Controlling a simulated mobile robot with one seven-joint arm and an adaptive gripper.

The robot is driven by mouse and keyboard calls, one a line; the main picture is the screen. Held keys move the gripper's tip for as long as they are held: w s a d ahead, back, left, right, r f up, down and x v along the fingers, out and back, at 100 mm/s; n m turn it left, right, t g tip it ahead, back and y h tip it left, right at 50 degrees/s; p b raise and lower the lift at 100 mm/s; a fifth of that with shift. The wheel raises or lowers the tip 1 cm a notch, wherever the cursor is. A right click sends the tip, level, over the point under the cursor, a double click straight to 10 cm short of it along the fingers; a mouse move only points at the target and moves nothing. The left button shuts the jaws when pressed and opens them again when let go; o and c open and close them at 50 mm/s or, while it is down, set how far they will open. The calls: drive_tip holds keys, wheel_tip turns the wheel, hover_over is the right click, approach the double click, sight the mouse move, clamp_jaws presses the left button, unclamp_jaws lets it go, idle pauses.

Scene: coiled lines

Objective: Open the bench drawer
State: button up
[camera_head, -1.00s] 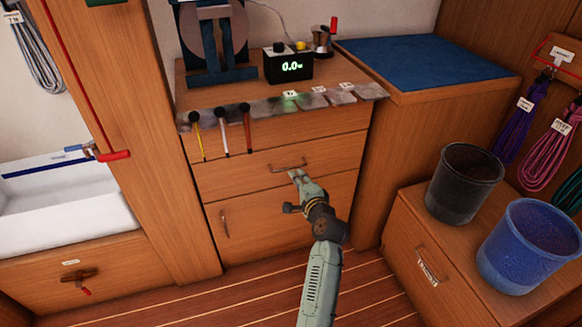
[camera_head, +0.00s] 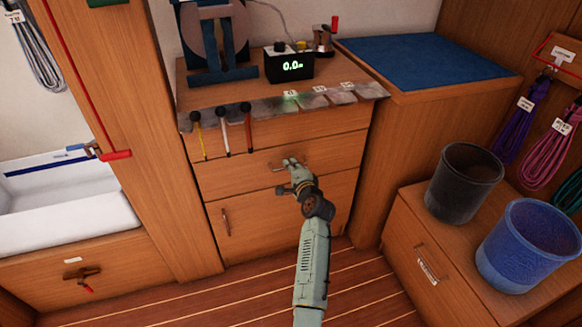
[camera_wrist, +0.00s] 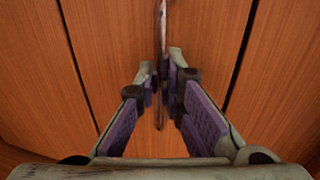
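The bench drawer (camera_head: 232,181) is a wide wooden front below the worktop, flush with the cabinet and closed as far as I can see. Its thin metal bar handle (camera_head: 277,168) is partly hidden by my gripper (camera_head: 290,163). In the wrist view the wooden drawer front (camera_wrist: 110,50) lies between two dark seams. The handle (camera_wrist: 161,25) runs upright there, between the fingertips of my gripper (camera_wrist: 162,75). The purple-padded fingers are close together on both sides of the bar and look shut on it.
A cupboard door (camera_head: 275,222) with its own handle is below the drawer. Three hanging tools (camera_head: 224,130) overlap the front above it, to the left. A black bucket (camera_head: 465,184) and a blue bucket (camera_head: 530,245) stand on the right bench. The floor (camera_head: 250,295) in front is clear.

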clamp_jaws()
idle(0.4)
